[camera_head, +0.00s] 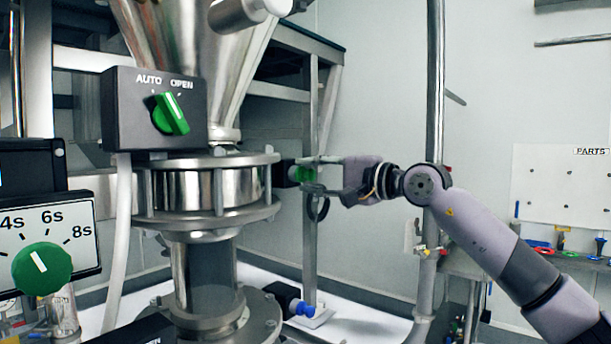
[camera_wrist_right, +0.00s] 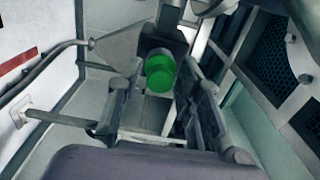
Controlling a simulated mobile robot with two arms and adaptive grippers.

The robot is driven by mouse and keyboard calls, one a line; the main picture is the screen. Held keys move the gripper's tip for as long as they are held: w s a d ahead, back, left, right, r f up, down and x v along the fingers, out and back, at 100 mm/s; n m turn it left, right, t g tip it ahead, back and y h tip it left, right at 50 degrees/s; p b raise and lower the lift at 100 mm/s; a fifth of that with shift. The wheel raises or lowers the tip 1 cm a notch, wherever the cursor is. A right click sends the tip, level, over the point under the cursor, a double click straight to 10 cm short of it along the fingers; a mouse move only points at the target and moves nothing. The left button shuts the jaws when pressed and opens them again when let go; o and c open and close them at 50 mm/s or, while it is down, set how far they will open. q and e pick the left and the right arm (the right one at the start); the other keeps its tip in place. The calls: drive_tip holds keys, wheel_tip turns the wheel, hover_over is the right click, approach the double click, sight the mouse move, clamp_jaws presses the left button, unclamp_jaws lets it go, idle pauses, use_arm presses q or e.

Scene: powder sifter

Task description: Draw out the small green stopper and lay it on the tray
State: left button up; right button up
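The small green stopper (camera_head: 304,174) sits in a dark fitting (camera_head: 283,174) on the right side of the steel sifter. It also shows in the right wrist view (camera_wrist_right: 160,72), round and facing the camera. My right gripper (camera_head: 318,172) reaches in from the right at the stopper's height. In the wrist view its two fingers (camera_wrist_right: 160,82) stand on either side of the stopper, with narrow gaps visible. The gripper looks open and holds nothing. My left gripper is not in view. I cannot tell which surface is the tray.
A control box with a green AUTO/OPEN knob (camera_head: 170,114) and a timer dial (camera_head: 42,268) are at the left. A vertical pole (camera_head: 435,90) stands by my right arm. A blue-tipped part (camera_head: 303,309) lies below. A PARTS board (camera_head: 565,185) hangs at far right.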

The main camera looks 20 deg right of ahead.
sight(314, 175)
clamp_jaws()
idle(0.3)
drive_tip(key=shift+d, duration=0.1)
drive_tip(key=shift+f+b, duration=0.1)
drive_tip(key=shift+b, duration=0.2)
drive_tip(key=shift+b+v, duration=0.35)
drive_tip(key=shift+v, duration=1)
drive_tip(key=shift+s+d+b, duration=0.15)
drive_tip(key=shift+s+b, duration=0.1)
drive_tip(key=shift+b, duration=0.1)
drive_tip(key=shift+b+v, duration=0.5)
drive_tip(key=shift+v, duration=0.8)
